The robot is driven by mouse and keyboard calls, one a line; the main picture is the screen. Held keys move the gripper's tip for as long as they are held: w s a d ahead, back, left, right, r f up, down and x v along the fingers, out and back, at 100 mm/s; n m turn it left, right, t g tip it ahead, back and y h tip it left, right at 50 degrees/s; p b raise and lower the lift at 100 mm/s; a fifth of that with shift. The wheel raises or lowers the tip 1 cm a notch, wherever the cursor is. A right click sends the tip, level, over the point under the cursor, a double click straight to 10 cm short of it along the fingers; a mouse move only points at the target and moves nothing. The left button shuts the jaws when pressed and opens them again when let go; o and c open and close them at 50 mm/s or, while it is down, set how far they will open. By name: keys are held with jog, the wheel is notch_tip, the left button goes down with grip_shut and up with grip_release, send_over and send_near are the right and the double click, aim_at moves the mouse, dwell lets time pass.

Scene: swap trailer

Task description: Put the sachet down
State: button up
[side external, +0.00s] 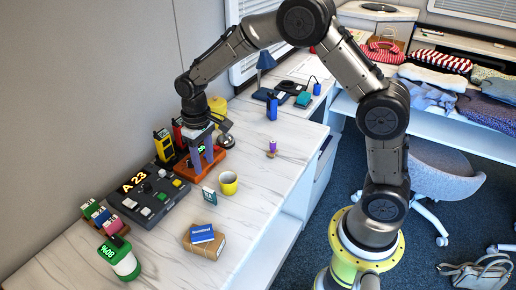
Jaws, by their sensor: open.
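My gripper (205,157) points down over the orange-brown base (209,169) on the white counter. Its two grey fingers stand apart; a small green-lit display shows between them. I cannot make out a sachet between the fingers. A small teal-and-white packet (209,196), possibly the sachet, stands on the counter in front of the base, apart from my gripper. A blue packet (202,233) with white lettering lies on a brown parcel (205,246) nearer the front. I cannot tell for sure which one is the sachet.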

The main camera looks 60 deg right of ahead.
jog(key=s+d+r+t, duration=0.2)
jog(key=s+r+t, duration=0.2)
jog(key=s+r, duration=1.2)
jog(key=s, duration=0.3)
jog(key=shift+s+d+r, duration=0.25)
jog(key=shift+d, duration=0.05)
jog(key=shift+o, duration=0.5)
jog(key=s+t, duration=0.1)
jog(key=s, duration=0.7)
jog(key=shift+d+f+t, duration=0.2)
jog(key=shift+f+t, duration=0.1)
jog(key=shift+f, duration=0.15)
jog(key=shift+w, duration=0.1)
